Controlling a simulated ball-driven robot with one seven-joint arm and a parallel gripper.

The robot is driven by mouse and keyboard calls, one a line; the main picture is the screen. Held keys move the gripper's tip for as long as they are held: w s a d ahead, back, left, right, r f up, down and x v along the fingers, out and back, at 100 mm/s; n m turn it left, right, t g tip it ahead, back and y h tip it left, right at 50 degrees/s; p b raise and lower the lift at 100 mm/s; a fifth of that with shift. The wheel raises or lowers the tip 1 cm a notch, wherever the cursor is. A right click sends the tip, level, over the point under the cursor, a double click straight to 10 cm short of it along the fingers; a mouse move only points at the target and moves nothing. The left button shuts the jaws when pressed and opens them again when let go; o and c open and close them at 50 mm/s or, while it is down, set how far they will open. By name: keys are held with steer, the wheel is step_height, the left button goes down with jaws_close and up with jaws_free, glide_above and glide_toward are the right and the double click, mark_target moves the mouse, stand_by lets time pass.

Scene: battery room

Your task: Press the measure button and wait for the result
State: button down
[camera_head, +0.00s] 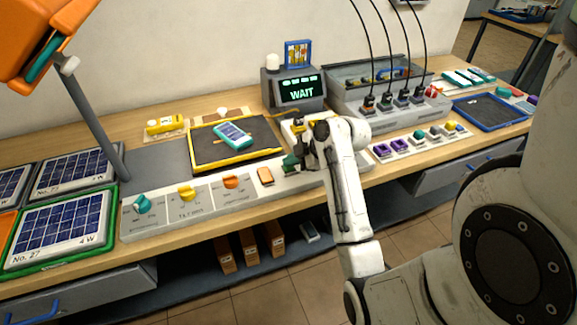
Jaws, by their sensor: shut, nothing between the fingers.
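My gripper (296,158) is shut and empty, low over the right part of the grey control panel (210,205). A dark green part (290,163) shows right at the fingertips; I cannot tell whether it is the measure button or whether the fingers touch it.
A teal device (233,136) lies on a yellow-edged dark mat (207,157). Blue solar panels (62,229) lie at left beneath an orange lamp (38,35). A grey charger rack (345,86) with black cables stands behind my arm. A blue-rimmed tray (489,110) lies at right.

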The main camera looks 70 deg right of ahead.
mark_target(291, 168)
steer(key=shift+r+p, duration=0.6)
steer(key=shift+r, duration=0.15)
step_height(291, 168, up, 5)
steer(key=p, duration=0.4)
stand_by(0.9)
